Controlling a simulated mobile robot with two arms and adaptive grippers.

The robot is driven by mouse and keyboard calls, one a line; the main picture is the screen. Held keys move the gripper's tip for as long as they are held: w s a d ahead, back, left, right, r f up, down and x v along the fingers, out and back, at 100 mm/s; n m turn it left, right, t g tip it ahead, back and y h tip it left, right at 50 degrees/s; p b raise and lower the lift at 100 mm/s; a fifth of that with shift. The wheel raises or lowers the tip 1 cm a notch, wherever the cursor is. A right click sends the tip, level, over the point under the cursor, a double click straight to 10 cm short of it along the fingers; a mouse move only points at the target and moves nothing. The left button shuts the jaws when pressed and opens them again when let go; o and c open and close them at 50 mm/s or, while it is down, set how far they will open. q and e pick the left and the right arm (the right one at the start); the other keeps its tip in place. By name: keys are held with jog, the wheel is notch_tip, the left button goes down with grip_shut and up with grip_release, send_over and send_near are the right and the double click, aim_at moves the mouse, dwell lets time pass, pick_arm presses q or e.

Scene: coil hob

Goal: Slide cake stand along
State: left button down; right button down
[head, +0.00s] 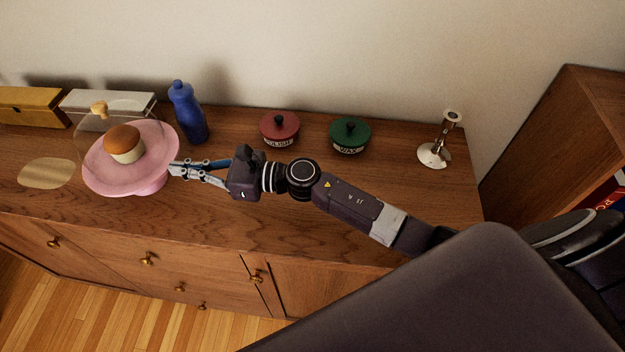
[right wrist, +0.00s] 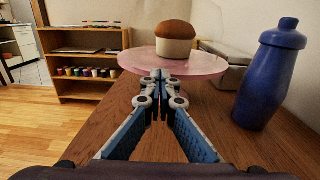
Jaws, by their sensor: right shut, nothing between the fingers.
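The pink cake stand (head: 155,168) stands at the left of the wooden sideboard, with a brown-topped cake (head: 122,141) on its plate. A clear cover with a wooden knob (head: 99,108) shows at its back left. In the right wrist view the stand's plate (right wrist: 205,64) is straight ahead, with the cake (right wrist: 174,40) on top. My right gripper (head: 173,169) is shut and empty, its fingertips at the stand's right edge. I cannot tell whether they touch it. In the wrist view the fingertips (right wrist: 160,76) overlap the plate's near rim. My left gripper is not in view.
A tan oval patch (head: 46,173) lies left of the stand. A blue bottle (head: 188,114) stands behind my gripper. Yellow (head: 33,106) and white (head: 107,106) boxes are at the back. Red (head: 280,129) and green (head: 349,135) pots and a silver candlestick (head: 438,143) stand right.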

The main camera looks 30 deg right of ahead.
jog(key=shift+d, duration=0.1)
jog(key=shift+s+d+f, duration=0.1)
jog(key=shift+s+d, duration=0.1)
jog(key=shift+d, duration=0.1)
jog(key=v, duration=1.1)
jog(key=shift+s, duration=0.1)
